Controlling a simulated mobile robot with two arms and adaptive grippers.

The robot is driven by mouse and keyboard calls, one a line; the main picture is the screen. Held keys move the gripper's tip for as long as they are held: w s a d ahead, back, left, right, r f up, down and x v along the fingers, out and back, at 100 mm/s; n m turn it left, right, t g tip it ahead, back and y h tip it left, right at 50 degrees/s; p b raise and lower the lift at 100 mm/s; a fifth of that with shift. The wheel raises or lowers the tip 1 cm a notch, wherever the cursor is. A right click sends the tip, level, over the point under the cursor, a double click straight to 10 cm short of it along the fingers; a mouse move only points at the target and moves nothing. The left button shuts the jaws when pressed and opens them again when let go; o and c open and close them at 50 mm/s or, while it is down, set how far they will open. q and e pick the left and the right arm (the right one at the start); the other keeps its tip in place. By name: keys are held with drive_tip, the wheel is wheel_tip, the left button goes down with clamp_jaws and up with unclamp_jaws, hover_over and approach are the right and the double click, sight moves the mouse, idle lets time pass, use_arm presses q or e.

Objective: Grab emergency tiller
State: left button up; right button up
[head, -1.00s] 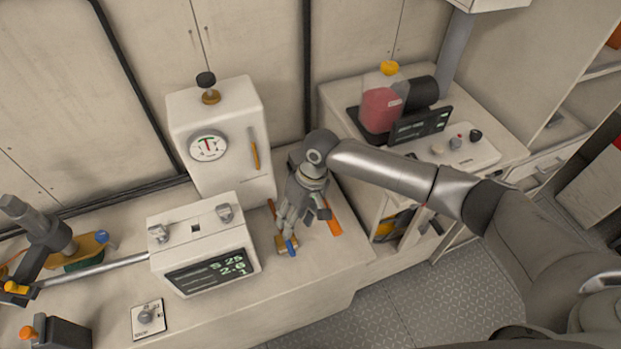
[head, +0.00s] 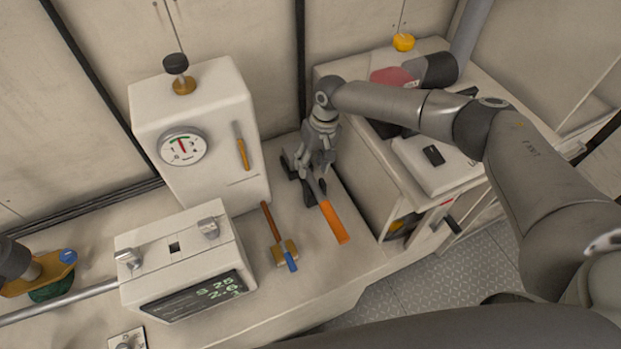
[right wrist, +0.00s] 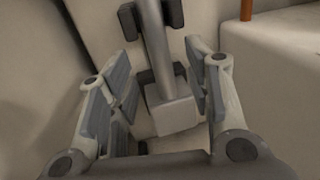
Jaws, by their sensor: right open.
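The emergency tiller (head: 334,222) lies on the counter, with an orange grip toward the front edge and a metal shaft running back under my right gripper. Black clips hold the shaft. My right gripper (head: 316,172) is over the tiller's rear end, fingers pointing down. In the right wrist view the tiller's metal shaft and block-shaped end (right wrist: 172,112) lie between the two open fingers (right wrist: 155,100), with gaps on both sides. Black clips (right wrist: 128,21) flank the shaft farther off.
A white gauge box (head: 225,110) and a display unit (head: 180,245) stand farther left. The right-hand cabinet (head: 385,185) is close beside my right gripper.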

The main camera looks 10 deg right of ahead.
sight(309, 173)
drive_tip(key=shift+w+a+f, duration=0.1)
drive_tip(key=shift+f, duration=0.3)
drive_tip(key=f, duration=0.4)
drive_tip(key=shift+a+f, duration=0.15)
drive_tip(key=shift+a, duration=0.25)
drive_tip(key=shift+f, duration=0.25)
drive_tip(key=shift+a, duration=0.1)
drive_tip(key=shift+c, duration=1.5)
drive_tip(key=c, duration=0.7)
use_arm(q)
drive_tip(key=shift+w+r, duration=0.2)
drive_tip(key=shift+w, duration=0.95)
use_arm(e)
clamp_jaws()
use_arm(q)
drive_tip(key=shift+w, duration=0.15)
use_arm(e)
drive_tip(key=shift+r, duration=0.1)
